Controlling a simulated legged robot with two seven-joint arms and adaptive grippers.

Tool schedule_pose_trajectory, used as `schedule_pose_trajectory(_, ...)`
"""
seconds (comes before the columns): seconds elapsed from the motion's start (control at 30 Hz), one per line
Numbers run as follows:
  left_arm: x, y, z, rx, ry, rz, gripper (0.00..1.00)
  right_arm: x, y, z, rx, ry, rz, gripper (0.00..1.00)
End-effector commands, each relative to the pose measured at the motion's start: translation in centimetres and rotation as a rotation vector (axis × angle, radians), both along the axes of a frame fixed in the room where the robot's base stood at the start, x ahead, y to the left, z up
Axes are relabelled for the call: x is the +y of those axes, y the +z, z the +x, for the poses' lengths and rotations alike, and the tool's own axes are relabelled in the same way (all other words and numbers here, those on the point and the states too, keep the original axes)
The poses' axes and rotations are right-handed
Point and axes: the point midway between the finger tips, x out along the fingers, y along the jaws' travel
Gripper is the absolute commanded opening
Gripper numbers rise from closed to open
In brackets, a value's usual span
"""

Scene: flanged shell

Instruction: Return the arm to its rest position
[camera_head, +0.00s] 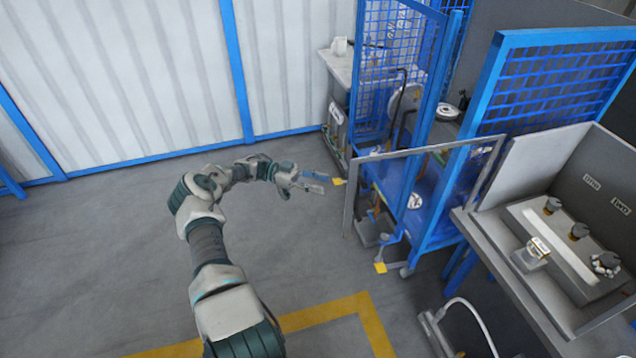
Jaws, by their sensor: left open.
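My left arm (214,262) comes in from the bottom and reaches up over the grey floor, then bends to the right. My left gripper (322,183) is at its end, open, with nothing between its fingers. It hangs in free space left of the blue machine frame and is apart from it. My right gripper is not in view.
A blue mesh cage (400,35) and a grey framed opening (350,205) stand right of the gripper. A grey bench (480,243) with several small metal parts is at the far right. A yellow floor line (320,314) runs below. The left floor is clear.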

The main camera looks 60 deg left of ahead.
Motion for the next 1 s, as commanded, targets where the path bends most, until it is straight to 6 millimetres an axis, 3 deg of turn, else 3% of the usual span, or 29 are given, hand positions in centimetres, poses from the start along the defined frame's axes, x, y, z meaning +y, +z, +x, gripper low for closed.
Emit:
schedule_pose_trajectory(0.53, 0.0, -0.1, 0.0, 0.000, 0.001, 0.000, 0.41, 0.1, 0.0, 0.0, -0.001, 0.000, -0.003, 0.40)
schedule_pose_trajectory(0.63, -0.1, -1.6, 0.2, 0.005, 0.029, -0.002, 0.41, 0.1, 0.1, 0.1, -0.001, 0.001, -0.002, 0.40)
schedule_pose_trajectory(0.77, -0.7, -8.1, 1.0, 0.032, 0.148, 0.008, 0.41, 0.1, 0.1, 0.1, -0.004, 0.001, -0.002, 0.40)
schedule_pose_trajectory(0.87, -2.1, -15.9, 1.4, 0.084, 0.286, 0.040, 0.41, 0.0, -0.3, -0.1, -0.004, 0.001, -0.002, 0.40)
schedule_pose_trajectory(1.0, -5.5, -27.2, 0.6, 0.197, 0.469, 0.126, 0.41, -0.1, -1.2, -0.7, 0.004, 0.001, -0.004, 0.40)
